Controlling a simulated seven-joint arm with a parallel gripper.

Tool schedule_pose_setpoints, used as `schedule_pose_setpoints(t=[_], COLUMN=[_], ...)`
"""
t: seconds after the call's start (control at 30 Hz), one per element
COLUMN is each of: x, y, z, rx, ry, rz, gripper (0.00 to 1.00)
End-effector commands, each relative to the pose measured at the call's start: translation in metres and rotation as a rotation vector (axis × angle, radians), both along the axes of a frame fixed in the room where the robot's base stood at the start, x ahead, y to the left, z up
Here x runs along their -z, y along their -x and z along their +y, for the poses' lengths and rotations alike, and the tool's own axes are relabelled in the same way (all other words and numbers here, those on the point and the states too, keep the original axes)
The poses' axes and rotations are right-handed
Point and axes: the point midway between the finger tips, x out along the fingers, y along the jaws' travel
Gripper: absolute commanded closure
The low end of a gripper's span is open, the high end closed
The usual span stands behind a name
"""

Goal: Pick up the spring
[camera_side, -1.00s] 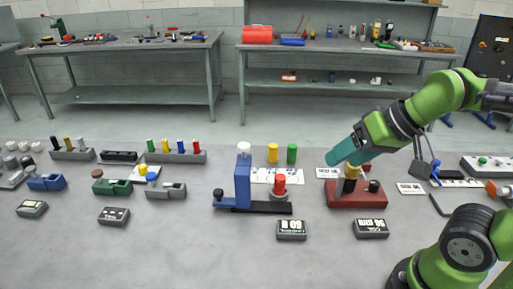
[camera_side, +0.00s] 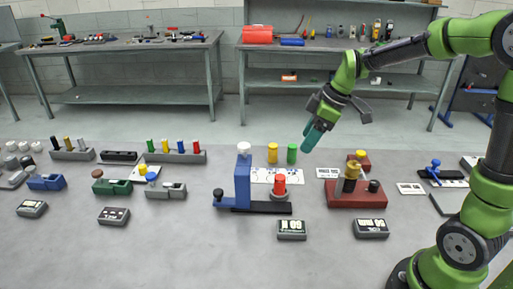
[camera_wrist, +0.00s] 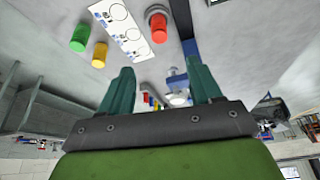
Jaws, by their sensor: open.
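I cannot make out a spring for certain in either view. My gripper (camera_side: 310,141) is open and empty, with its teal fingers pointing down and left, just above and right of the green cylinder (camera_side: 292,153) in the side view. In the wrist view my gripper (camera_wrist: 160,82) has a clear gap between its fingers, with nothing held. Whether the gold piece is coiled is too small to tell.
A yellow cylinder (camera_side: 272,153) stands left of the green one. A blue post fixture (camera_side: 243,180) with a white top stands beside a red cylinder (camera_side: 280,184). Small dark display boxes (camera_side: 291,229) lie in front. The front of the table (camera_side: 190,250) is mostly clear.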

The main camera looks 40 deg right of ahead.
Motion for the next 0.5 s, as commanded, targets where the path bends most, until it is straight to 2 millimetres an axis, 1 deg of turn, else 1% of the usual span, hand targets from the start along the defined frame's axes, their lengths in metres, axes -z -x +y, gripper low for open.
schedule_pose_setpoints(t=[0.17,0.4,0.5], x=[0.029,0.077,0.092], y=[-0.008,-0.024,-0.030], z=[0.007,0.019,0.023], rx=[-0.007,-0.008,-0.007], ry=[0.000,0.000,0.000], rz=[0.006,0.006,0.005], gripper=[0.36,0.36,0.36])
